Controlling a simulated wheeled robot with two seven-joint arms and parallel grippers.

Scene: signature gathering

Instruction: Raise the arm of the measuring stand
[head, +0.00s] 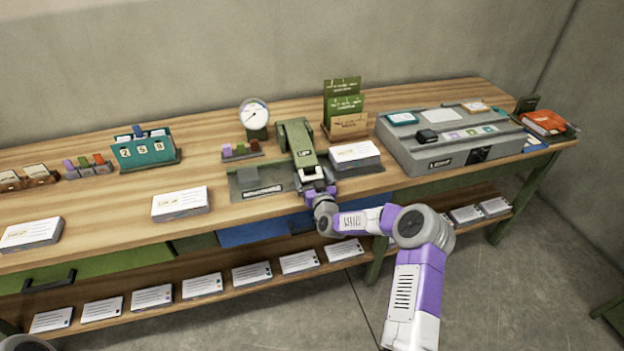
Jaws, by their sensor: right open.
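The measuring stand has a grey base plate (246,184) on the bench, a round white dial (255,113) at its back, and a green arm (297,142) reaching forward beside the plate. The arm lies low, sloping toward the bench front. My right gripper (316,182) is at the front end of the green arm, with its jaws open. The purple and white wrist hides part of that end, and I cannot tell whether the fingers touch it. My left gripper is not in view.
A stack of white cards (355,155) stands close right of the green arm, and a grey machine (450,140) beyond it. Another card stack (181,203) lies left of the base plate. A teal counter box (145,152) stands further back left. Bare bench (110,215) lies between the left stacks.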

